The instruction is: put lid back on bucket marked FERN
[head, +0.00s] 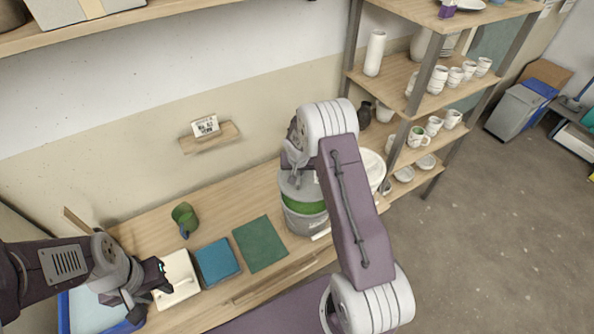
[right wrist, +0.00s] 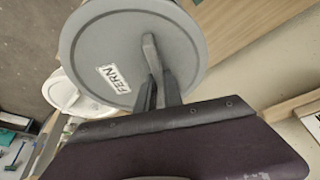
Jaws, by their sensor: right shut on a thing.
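A grey round lid (right wrist: 130,50) with a white FERN label fills the upper middle of the right wrist view. My right gripper (right wrist: 158,82) is shut on its upright handle. In the head view the lid (head: 292,186) is partly hidden by my right arm. It is over the back part of a grey bucket (head: 303,224). Green glaze shows below the lid's front edge, so the lid does not cover the opening there. Any label on the bucket is too small to read. My left gripper (head: 152,292) is open and empty at the left.
A white lidded bucket (head: 374,168) stands right of the grey one. Shelves (head: 465,92) with pottery stand at right.

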